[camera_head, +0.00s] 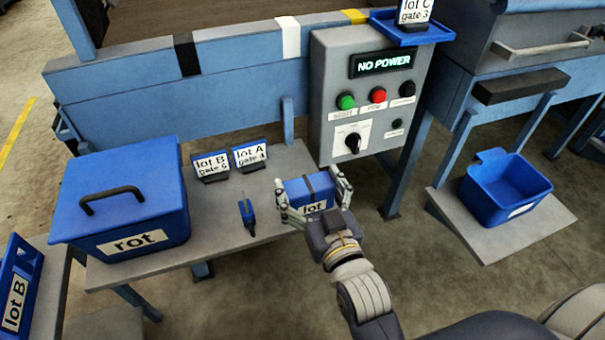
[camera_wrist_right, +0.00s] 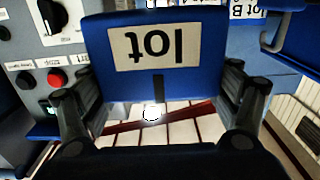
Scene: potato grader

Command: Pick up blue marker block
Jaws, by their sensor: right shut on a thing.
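The blue marker block (camera_head: 308,189) is box-shaped with a dark band across it and a white label reading "lot". It is at the right end of the grey table. My right gripper (camera_head: 312,200) has its fingers on both sides of the block and is shut on it. In the right wrist view the block (camera_wrist_right: 155,82) fills the space between the fingers, its label upside down. I cannot tell whether the block touches the table or is just above it. My left gripper is not in view.
On the grey table (camera_head: 221,221) stand a lidded blue "rot" box (camera_head: 165,215), lot B (camera_head: 210,165) and lot A (camera_head: 250,155) signs and a small blue-and-black tool (camera_head: 247,214). A control panel (camera_head: 335,65) stands behind. An empty blue bin (camera_head: 490,200) is at right.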

